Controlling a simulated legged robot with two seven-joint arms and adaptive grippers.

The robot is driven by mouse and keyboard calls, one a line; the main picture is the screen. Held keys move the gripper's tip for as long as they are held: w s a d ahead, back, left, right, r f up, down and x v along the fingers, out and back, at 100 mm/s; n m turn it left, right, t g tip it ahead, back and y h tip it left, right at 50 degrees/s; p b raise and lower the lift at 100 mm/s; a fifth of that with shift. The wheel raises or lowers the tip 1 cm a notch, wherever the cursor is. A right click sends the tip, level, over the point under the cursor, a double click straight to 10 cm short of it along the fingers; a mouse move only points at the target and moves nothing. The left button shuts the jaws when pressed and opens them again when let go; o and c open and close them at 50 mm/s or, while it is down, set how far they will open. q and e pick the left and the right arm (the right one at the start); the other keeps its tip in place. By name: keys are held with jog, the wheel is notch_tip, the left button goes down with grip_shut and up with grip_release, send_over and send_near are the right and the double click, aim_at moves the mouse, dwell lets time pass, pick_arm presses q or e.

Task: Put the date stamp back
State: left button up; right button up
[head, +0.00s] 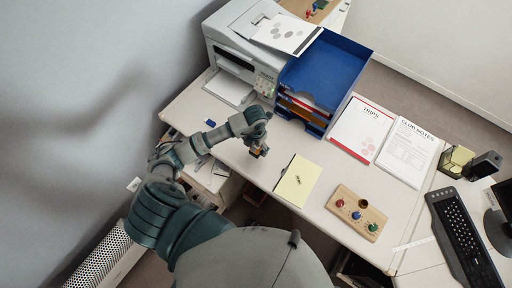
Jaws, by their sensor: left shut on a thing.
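My left gripper (259,144) is shut on a small dark and orange-brown thing, apparently the date stamp (257,152). It holds it over the near left part of the desk, left of the yellow pad. The gripper hides most of the stamp. A wooden stamp rack (344,195) lies on the desk at the right, apart from the gripper. Red, blue and green knobs stand along its near side, and a dark brown round spot shows at its far side; I cannot tell whether this is a hole or a knob. My right gripper is not in view.
A yellow pad (299,178) with a small dark mark lies between gripper and rack. A printer (232,52) and blue letter trays (325,68) stand behind. Papers (362,128) lie to the right, a keyboard (463,235) farther right. The desk around the pad is clear.

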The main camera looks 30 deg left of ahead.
aim_at(257, 148)
pick_arm(q)
jog(key=shift+w+d, duration=0.1)
jog(key=shift+w, duration=0.4)
jog(key=shift+w+d, duration=0.1)
jog(key=shift+d, duration=0.05)
jog(key=f, duration=0.3)
jog(key=shift+d, duration=0.25)
jog(key=shift+a+f, duration=0.25)
jog(key=shift+a, duration=0.05)
jog(key=o, duration=0.8)
jog(key=shift+a, duration=0.3)
jog(key=shift+d, duration=0.35)
jog(key=shift+d+r, duration=0.1)
jog(key=shift+r, duration=0.25)
jog(key=r, duration=1)
jog(key=shift+a+r, duration=0.3)
jog(key=shift+a, duration=0.05)
jog(key=shift+d+r, duration=0.1)
jog(key=shift+r, duration=0.15)
jog(key=shift+d+r, duration=0.15)
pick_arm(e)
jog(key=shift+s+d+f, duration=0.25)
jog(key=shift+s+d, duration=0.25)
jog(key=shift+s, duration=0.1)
